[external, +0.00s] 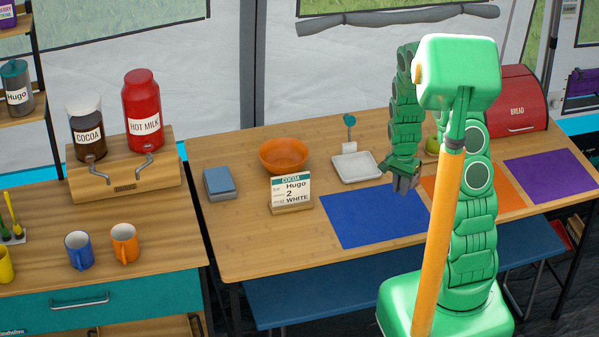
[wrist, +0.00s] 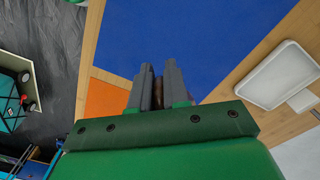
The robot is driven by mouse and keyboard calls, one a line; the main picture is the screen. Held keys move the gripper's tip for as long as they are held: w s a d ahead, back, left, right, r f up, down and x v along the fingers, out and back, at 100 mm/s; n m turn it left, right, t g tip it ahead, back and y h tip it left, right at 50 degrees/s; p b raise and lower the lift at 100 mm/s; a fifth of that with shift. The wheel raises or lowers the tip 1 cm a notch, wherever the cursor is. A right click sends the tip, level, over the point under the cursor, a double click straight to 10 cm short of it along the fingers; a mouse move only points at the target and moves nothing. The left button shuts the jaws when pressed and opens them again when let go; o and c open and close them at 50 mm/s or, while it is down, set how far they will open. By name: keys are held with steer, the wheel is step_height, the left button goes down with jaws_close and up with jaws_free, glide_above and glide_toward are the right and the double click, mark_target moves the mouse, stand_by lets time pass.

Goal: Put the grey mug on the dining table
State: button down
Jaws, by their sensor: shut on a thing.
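A grey mug-like container (external: 17,88) with a teal top and a "Hugo" label stands on the shelf at the far left of the external view; I cannot tell if it is the grey mug. The dining table (external: 240,235) is the wooden table with coloured mats. My gripper (external: 406,184) is low over the table, by the right edge of the blue mat. In the wrist view my gripper (wrist: 158,85) points over the blue mat (wrist: 185,40). Its fingers are shut on a small brownish thing (wrist: 158,93), mostly hidden between them.
An orange bowl (external: 284,155), an order card (external: 290,191), a blue-grey box (external: 219,183) and a white tray (external: 357,167) stand on the table. A red bread bin (external: 518,98) is at the back right. Blue (external: 79,250) and orange (external: 124,243) mugs stand on the left counter.

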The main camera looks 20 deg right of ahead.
glide_above(393, 206)
steer(key=shift+f, duration=3.95)
steer(key=shift+f, duration=0.15)
steer(key=c, duration=1.1)
jaws_free()
step_height(393, 206, up, 11)
steer(key=s+a+r+n, duration=0.2)
steer(key=s+r+n, duration=0.3)
steer(key=s+r, duration=1.05)
steer(key=s+r+n, duration=0.2)
steer(key=s+r, duration=0.2)
steer(key=s, duration=0.5)
steer(key=s+r+n+g, duration=0.1)
steer(key=s+r+n, duration=0.2)
steer(key=s, duration=0.7)
steer(key=shift+a+r+g, duration=0.2)
steer(key=shift+r+g, duration=0.1)
steer(key=shift+r, duration=0.05)
